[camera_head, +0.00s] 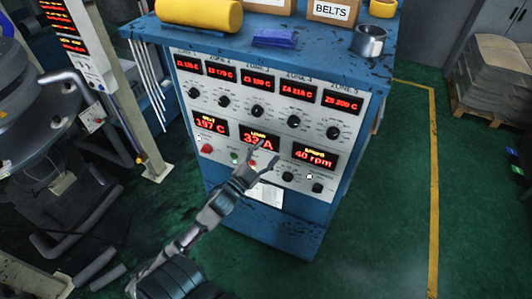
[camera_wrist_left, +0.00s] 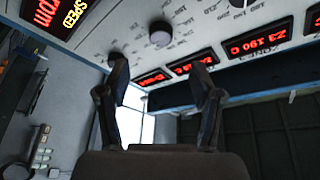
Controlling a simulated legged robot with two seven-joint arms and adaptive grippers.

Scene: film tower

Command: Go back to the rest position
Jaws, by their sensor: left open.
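My left gripper (camera_head: 266,155) reaches up from the bottom in the head view, in front of the white control panel (camera_head: 183,72) of a blue cabinet (camera_head: 262,232). Its two fingers are spread and nothing is between them. They overlap the lower middle of the panel, near the red "A" display (camera_head: 259,138); I cannot tell whether they touch it. In the left wrist view the open fingers (camera_wrist_left: 158,74) stand apart below the panel face, which appears tilted, with a knob (camera_wrist_left: 160,36) and red displays (camera_wrist_left: 258,38) beyond. My right gripper is in neither view.
On the cabinet top are a yellow roll (camera_head: 200,13), a blue block (camera_head: 274,38), a metal cup (camera_head: 369,40) and a "BELTS" box (camera_head: 331,11). Machinery (camera_head: 40,110) crowds the left.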

